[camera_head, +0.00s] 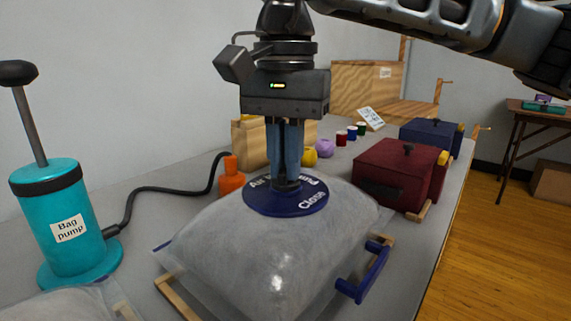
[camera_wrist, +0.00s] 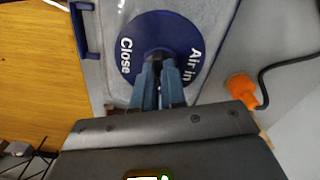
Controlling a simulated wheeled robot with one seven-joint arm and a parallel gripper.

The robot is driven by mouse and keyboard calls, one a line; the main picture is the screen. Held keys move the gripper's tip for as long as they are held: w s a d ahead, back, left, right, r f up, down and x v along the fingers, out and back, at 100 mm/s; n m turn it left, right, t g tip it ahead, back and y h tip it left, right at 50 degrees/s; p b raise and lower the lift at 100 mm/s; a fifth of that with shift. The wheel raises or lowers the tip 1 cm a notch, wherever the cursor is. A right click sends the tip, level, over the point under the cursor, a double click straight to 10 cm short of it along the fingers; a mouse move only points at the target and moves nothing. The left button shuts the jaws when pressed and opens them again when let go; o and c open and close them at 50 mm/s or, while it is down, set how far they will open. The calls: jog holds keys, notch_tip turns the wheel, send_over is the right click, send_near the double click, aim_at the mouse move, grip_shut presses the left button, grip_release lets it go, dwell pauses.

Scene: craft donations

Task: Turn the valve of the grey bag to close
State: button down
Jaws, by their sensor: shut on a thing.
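The grey bag (camera_head: 235,255) is a puffy translucent bag lying on the table in front of me. Its valve (camera_head: 286,203) is a round dark blue disc on top, with white lettering that includes "Close". In the wrist view the valve (camera_wrist: 128,75) shows "Close" at left and "Air in" at right. My gripper (camera_head: 286,180) points straight down and is shut on the valve's central knob, which the fingers mostly hide. The fingers (camera_wrist: 159,84) also cover the lower middle of the disc in the wrist view.
A teal bag pump (camera_head: 75,235) stands at left, its black hose running to an orange nozzle (camera_head: 231,180) beside the bag. A blue handle (camera_head: 365,270) is at the bag's right. Maroon (camera_head: 395,172) and navy (camera_head: 428,134) boxes, thread spools and yarn balls lie behind.

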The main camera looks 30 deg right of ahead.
jog(key=m+b, duration=0.1)
jog(key=m, duration=0.4)
jog(key=shift+m, duration=0.3)
jog(key=m+b, duration=0.1)
jog(key=m, duration=0.4)
jog(key=m+b, duration=0.1)
jog(key=m, duration=0.4)
jog(key=shift+m, duration=0.4)
jog(key=m+b, duration=0.1)
jog(key=m, duration=0.4)
jog(key=shift+m, duration=0.3)
jog(key=c, duration=1.2)
grip_release()
